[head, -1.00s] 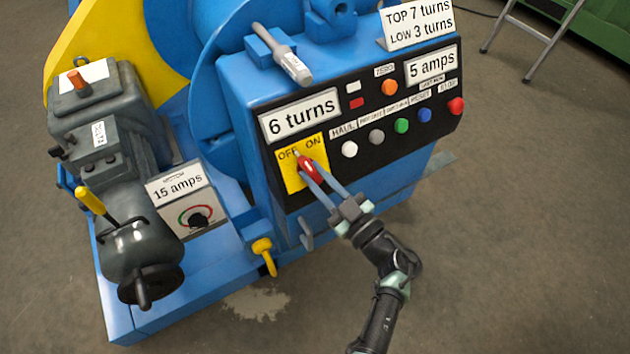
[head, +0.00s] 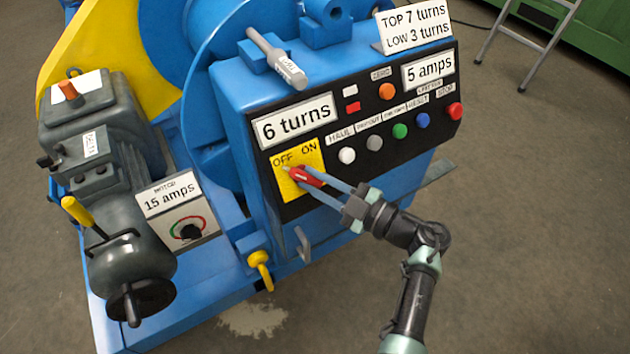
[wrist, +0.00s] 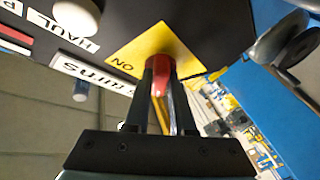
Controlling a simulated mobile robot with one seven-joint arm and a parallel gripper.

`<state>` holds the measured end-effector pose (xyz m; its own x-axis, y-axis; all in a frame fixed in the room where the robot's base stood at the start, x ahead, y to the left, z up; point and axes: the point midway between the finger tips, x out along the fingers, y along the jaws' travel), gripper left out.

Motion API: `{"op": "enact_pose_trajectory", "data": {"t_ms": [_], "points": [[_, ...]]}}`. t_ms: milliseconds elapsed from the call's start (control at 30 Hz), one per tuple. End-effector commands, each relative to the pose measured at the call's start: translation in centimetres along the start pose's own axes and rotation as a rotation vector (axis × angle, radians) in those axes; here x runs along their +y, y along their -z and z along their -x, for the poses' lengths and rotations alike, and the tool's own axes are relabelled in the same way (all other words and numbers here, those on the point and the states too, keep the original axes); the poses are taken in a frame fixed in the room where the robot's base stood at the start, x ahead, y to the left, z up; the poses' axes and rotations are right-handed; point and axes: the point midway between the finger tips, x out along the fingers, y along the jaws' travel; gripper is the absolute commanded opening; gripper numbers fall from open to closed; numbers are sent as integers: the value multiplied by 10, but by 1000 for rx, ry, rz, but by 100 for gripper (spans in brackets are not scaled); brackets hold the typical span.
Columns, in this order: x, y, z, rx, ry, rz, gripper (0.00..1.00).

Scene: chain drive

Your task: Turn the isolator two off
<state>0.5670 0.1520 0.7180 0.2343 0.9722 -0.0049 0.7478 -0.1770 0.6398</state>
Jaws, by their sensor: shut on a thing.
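A yellow plate (head: 281,190) marked OFF at left and ON at right sits on the black panel of the blue machine. A red switch handle (head: 306,176) is mounted on it, its pale tip pointing left and slightly up, just below the word OFF. My gripper (head: 322,184) reaches in from the lower right and is shut on the red handle. In the wrist view the red handle (wrist: 158,66) lies between the two dark fingers, in front of the yellow plate (wrist: 172,42). The fingers hide part of the handle.
Above right is a row of push buttons, including a white button (head: 347,155) and a red button (head: 454,111). The "6 turns" sign (head: 295,120) sits above the plate. A yellow hook-like part (head: 260,266) hangs below. Open floor (head: 520,220) lies to the right.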

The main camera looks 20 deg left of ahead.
Motion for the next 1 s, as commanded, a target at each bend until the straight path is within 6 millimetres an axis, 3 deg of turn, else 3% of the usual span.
{"op": "enact_pose_trajectory", "data": {"t_ms": [300,333,500,833,1000], "points": [[0,0,0,0,4,4,0],[0,0,0,0,4,5,24],[0,0,0,0,3,4,52],[0,0,3,-1,1,3,52],[2,0,26,-4,-3,2,52]]}}
